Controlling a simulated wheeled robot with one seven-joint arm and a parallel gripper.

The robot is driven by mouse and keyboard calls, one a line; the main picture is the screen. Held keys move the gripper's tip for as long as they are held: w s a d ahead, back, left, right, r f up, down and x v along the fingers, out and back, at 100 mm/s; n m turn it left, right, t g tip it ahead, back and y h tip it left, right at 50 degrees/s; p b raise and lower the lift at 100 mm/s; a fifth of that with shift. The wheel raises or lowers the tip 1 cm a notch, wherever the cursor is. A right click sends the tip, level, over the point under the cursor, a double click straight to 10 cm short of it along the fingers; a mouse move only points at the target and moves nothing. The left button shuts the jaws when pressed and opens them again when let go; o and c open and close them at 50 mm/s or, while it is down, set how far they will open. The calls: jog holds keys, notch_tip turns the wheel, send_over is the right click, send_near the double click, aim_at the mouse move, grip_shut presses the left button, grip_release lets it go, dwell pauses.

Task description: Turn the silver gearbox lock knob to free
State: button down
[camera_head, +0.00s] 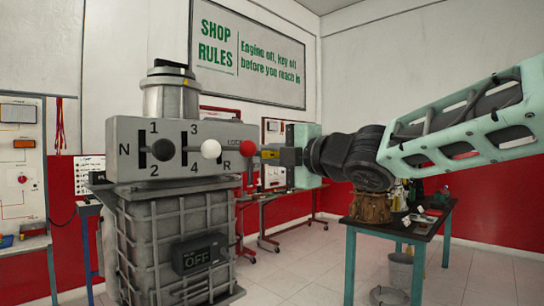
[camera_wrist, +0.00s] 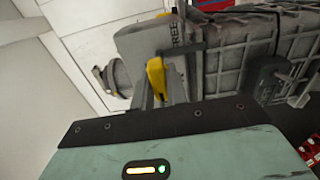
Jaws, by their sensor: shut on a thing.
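The grey gearbox housing (camera_head: 125,172) stands at left centre in the head view, with numbered slots and a black ball (camera_head: 163,149), a white ball (camera_head: 210,149) and a red ball (camera_head: 247,148) on its front. A partly covered LOCK label (camera_head: 236,141) is at its right end. My gripper (camera_head: 262,153) reaches in from the right and meets that end. In the wrist view the word FREE (camera_wrist: 176,33) shows on the housing, beside the yellow fingertip (camera_wrist: 156,78). My gripper is shut at the lock knob's place; the silver knob itself is hidden by the fingers.
A ribbed casing (camera_head: 190,215) with an OFF display (camera_head: 199,254) is under the housing. A dark-topped bench (camera_head: 410,232) with teal legs stands at the right, below my arm. A grey bin (camera_head: 400,270) is beneath it. Open floor lies between.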

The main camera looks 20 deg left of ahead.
jog(key=shift+f, duration=0.1)
jog(key=c, duration=1.4)
grip_release()
jog(key=b+v, duration=0.3)
jog(key=v, duration=1.4)
jog(key=shift+d, duration=0.2)
jog(key=shift+s, duration=0.15)
